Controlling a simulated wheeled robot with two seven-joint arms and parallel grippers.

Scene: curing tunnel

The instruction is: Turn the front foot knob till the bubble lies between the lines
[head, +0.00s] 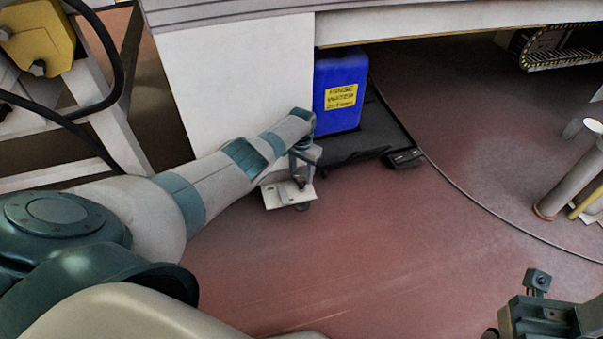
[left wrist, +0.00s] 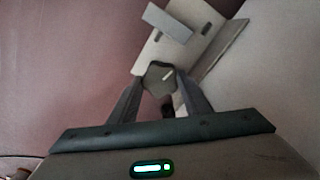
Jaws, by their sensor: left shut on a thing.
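The front foot knob (left wrist: 158,76) is a dark, faceted knob with a pale mark on its face, in the middle of the left wrist view. My left gripper (left wrist: 160,86) is shut on it, one finger on each side. In the head view my left gripper (head: 302,155) is at the foot below the white panel's corner, and its wrist mostly hides the knob. A pale metal foot plate (head: 288,194) lies on the floor there. I cannot make out the bubble or its lines in either view. Part of my right gripper (head: 543,318) shows at bottom right, fingertips not visible.
A blue container (head: 340,92) with a yellow label stands on a dark tray (head: 370,136) under the machine, just behind the foot. A cable (head: 480,214) curves over the red floor. A grey post (head: 567,182) stands at right. The floor in front is clear.

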